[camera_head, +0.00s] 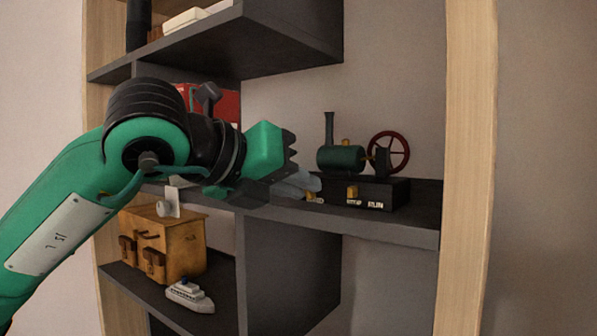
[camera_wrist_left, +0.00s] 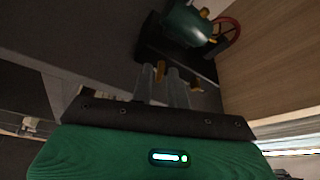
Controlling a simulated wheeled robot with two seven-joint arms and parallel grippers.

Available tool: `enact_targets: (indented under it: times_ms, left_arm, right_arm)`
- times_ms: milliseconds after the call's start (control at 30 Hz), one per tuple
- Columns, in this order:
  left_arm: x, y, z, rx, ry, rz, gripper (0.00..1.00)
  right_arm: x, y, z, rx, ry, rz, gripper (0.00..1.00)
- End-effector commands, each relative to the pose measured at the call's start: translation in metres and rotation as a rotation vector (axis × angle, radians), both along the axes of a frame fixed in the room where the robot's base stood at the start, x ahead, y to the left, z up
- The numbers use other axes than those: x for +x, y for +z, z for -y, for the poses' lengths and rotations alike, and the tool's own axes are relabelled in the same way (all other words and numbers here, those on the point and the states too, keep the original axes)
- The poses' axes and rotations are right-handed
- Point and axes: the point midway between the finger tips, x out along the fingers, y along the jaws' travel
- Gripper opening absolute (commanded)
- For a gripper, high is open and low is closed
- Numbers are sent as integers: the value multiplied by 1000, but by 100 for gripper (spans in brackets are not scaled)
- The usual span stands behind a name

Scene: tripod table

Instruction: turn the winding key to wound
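A model steam engine with a dark green boiler (camera_head: 340,158) and red flywheel (camera_head: 404,150) stands on a black base (camera_head: 392,194) on the middle shelf. A small yellow piece (camera_head: 310,197) at the base's left end looks like the winding key. My left gripper (camera_head: 312,184) is at that end. In the left wrist view its two grey fingers (camera_wrist_left: 162,84) are apart, with a yellow piece (camera_wrist_left: 160,72) at their tips; whether they touch it is unclear. A yellow lever (camera_head: 352,192) is on the base's front beside white lettering. The key's angle is not readable. My right gripper is not in view.
The middle shelf (camera_head: 400,232) has free room along its front edge. An upper shelf (camera_head: 290,45) overhangs to the left. A wooden post (camera_head: 470,170) stands at the right. Below are a wooden box (camera_head: 185,245) and a toy boat (camera_head: 190,297).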

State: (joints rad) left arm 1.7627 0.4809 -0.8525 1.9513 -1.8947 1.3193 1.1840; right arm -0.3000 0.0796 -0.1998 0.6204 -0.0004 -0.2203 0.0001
Motion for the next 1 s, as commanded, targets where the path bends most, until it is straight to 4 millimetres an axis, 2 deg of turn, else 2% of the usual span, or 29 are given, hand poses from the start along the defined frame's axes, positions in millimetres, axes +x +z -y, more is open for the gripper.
enact_targets:
  times_ms: [367,433,467,767,1000]
  left_arm:
    - [4,-3,4,1,1,0,16]
    - [4,-3,4,1,1,0,3]
    - [4,-3,4,1,1,0,0]
    - [4,-4,4,10,0,8,0]
    - [3,-6,5,85,0,64,0]
  right_arm:
    - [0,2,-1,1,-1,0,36]
    - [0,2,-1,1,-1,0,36]
    - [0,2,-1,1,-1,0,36]
    - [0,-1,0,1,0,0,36]
    - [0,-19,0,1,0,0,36]
